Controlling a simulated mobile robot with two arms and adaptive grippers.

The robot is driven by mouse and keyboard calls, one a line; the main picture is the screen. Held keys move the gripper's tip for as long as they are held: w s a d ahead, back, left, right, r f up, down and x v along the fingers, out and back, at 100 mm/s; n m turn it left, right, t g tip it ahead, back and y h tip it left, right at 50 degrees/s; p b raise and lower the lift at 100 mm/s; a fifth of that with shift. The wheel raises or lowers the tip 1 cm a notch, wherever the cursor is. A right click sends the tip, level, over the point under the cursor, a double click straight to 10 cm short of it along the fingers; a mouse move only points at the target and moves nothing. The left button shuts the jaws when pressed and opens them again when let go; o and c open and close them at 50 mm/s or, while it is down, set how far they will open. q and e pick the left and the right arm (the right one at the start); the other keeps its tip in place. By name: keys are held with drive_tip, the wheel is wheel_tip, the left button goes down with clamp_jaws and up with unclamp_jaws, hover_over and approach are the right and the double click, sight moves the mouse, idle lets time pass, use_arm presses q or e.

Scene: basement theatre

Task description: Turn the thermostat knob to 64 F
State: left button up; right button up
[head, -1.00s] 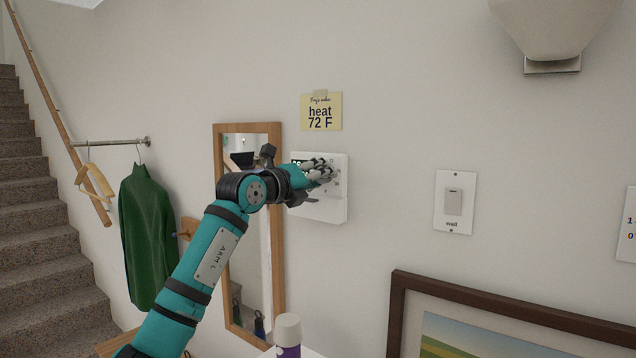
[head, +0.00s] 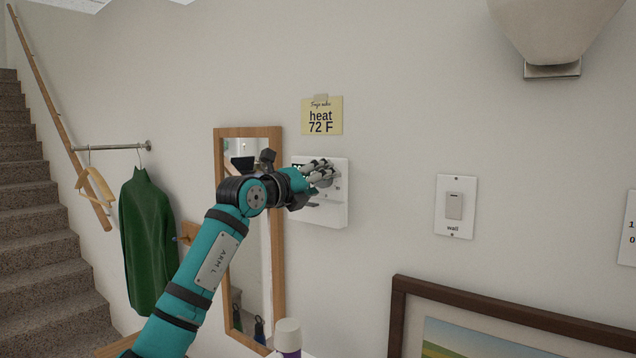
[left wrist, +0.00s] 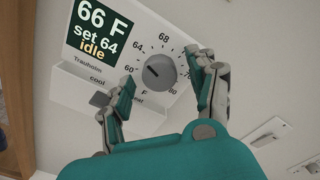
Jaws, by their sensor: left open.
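The white thermostat (head: 335,212) is on the wall, partly hidden by my left gripper in the head view. In the left wrist view its display (left wrist: 98,28) reads "66 F", "set 64" and "idle". The round grey knob (left wrist: 161,73) shows in full, with a dark pointer mark towards its left side. My left gripper (head: 322,173) is open at the thermostat's face. In the left wrist view its fingers stand on either side of the knob, with visible gaps. The word "cool" and a small grey tab (left wrist: 100,99) sit below the display. My right gripper is not in view.
A yellow note (head: 322,116) reading "heat 72 F" is above the thermostat. A wood-framed mirror (head: 279,230) hangs left of it, and a switch plate marked "wall" (head: 455,207) to the right. A framed picture (head: 500,305) and a white-capped container (head: 288,335) are below.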

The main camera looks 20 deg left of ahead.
use_arm(q)
drive_tip(key=shift+s, duration=0.1)
drive_tip(key=v, duration=1.1)
drive_tip(key=shift+s+a, duration=0.15)
drive_tip(key=shift+s, duration=0.25)
